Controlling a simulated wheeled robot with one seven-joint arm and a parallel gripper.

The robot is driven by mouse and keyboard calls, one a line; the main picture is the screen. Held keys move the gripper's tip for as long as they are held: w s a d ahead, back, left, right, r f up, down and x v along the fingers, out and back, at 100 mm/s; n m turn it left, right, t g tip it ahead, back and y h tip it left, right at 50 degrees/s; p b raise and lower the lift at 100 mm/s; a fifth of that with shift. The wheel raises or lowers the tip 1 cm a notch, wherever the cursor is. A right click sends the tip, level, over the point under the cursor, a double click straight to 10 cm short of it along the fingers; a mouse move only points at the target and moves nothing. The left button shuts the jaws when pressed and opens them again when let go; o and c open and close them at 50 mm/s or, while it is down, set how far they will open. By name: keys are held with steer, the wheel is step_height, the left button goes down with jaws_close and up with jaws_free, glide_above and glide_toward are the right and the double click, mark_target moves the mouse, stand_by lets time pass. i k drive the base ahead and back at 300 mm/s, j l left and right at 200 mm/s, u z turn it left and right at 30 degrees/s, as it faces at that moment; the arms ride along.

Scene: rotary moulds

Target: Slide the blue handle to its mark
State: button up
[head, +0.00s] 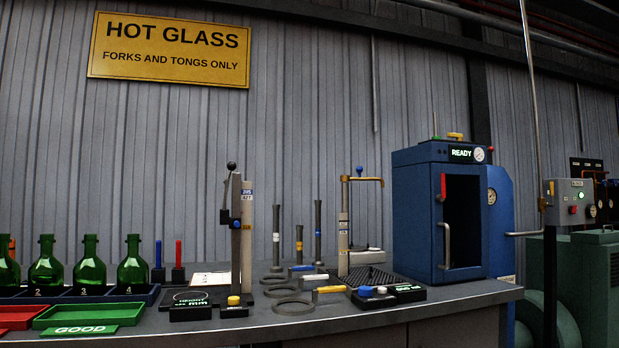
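Several blue parts show on the bench in the head view, and I cannot tell for certain which one is the blue handle. An upright blue bar (158,254) stands next to an upright red bar (179,252). No mark for a handle can be made out clearly. My gripper is not in view.
Green bottles (90,264) stand in a dark rack at left, behind a green tray (85,312) labelled GOOD. Grey rings (294,306) and upright tools crowd the bench middle. A blue oven (420,213) marked READY stands at right with its dark opening showing.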

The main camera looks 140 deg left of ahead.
mark_target(234, 223)
steer(key=u, duration=5.05)
steer(key=i+j+u, duration=0.1)
steer(key=i+u, duration=0.15)
steer(key=i, duration=0.7)
steer(key=l+u, duration=0.15)
steer(key=i+j+z, duration=0.1)
